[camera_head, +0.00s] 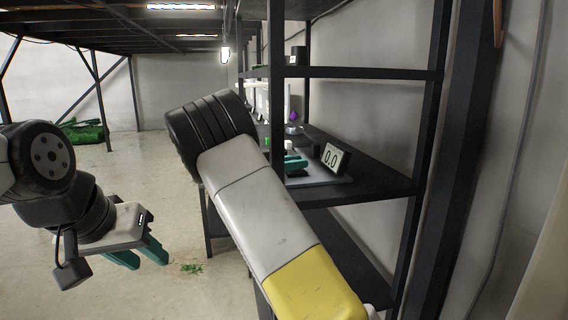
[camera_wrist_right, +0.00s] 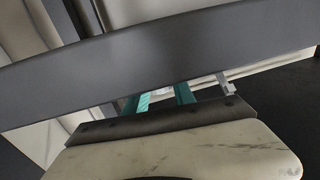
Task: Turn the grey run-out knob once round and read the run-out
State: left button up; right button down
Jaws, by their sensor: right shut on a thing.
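A small display (camera_head: 335,158) on the shelf reads 0.0. It stands on a grey base plate (camera_head: 322,180). My right gripper (camera_head: 294,163) is beside the display, its teal fingers partly hidden behind my right arm. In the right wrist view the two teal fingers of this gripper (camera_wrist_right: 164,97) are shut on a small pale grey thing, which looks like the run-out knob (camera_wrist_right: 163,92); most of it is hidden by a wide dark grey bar. My left gripper (camera_head: 140,255) hangs over the floor at the left, its teal fingers apart and empty.
The dark shelf rack (camera_head: 385,183) has upright posts and a higher shelf (camera_head: 360,73) above the display. A purple item (camera_head: 294,117) and other small items stand further back on the shelf. Green material (camera_head: 83,132) lies on the far floor. The floor at left is mostly clear.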

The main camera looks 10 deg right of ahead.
jog(key=m+g, duration=0.2)
jog(key=g, duration=0.1)
jog(key=m+g, duration=0.2)
jog(key=g, duration=0.2)
jog(key=shift+w+m, duration=0.1)
jog(key=shift+m, duration=0.3)
jog(key=shift+m+g+y, duration=0.5)
jog(key=shift+m+g, duration=0.2)
jog(key=shift+g, duration=0.6)
jog(key=shift+g, duration=0.3)
jog(key=c, duration=1)
grip_release()
jog(key=shift+c, duration=0.2)
